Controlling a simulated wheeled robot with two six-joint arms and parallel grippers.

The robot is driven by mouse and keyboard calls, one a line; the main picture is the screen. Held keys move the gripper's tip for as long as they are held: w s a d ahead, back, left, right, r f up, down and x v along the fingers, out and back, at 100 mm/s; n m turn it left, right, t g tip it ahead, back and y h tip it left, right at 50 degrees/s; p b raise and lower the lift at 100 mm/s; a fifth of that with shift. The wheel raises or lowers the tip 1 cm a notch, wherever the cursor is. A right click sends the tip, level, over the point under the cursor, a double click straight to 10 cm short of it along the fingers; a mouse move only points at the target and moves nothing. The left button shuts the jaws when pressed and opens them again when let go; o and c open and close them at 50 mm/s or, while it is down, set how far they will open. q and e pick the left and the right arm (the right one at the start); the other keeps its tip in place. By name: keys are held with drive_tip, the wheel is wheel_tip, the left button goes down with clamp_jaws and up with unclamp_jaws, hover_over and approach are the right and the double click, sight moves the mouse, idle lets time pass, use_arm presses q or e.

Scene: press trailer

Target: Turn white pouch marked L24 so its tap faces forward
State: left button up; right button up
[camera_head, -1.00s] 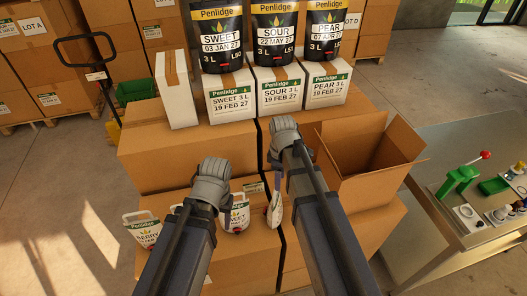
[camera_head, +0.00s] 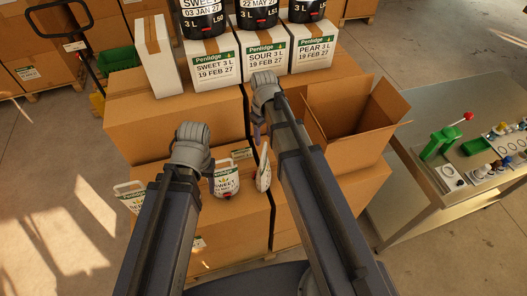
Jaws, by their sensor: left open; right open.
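Three white pouches stand on the front carton (camera_head: 235,235). The left pouch (camera_head: 130,196) is partly hidden by my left arm. The middle pouch (camera_head: 226,181) faces me, with a green label reading SWEET and a dark red tap low on its front. The right pouch (camera_head: 264,168) is seen nearly edge-on, its front turned aside and its tap not visible. The L24 mark cannot be read on any of them. My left gripper (camera_head: 191,150) is above and left of the middle pouch, its fingers mostly hidden. My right gripper (camera_head: 257,128) is open, just above the right pouch.
An open empty carton (camera_head: 350,115) stands right of my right arm. Behind, white boxes (camera_head: 265,58) carry black pouches (camera_head: 258,14). A metal bench (camera_head: 420,200) with a green press and small parts is at the right. Floor is clear at the left.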

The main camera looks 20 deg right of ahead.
sight(264, 150)
drive_tip(key=m, duration=0.5)
drive_tip(key=shift+m, duration=0.3)
drive_tip(key=m, duration=0.5)
wheel_tip(264, 150, down, 10)
drive_tip(key=b, duration=1)
clamp_jaws()
idle(0.4)
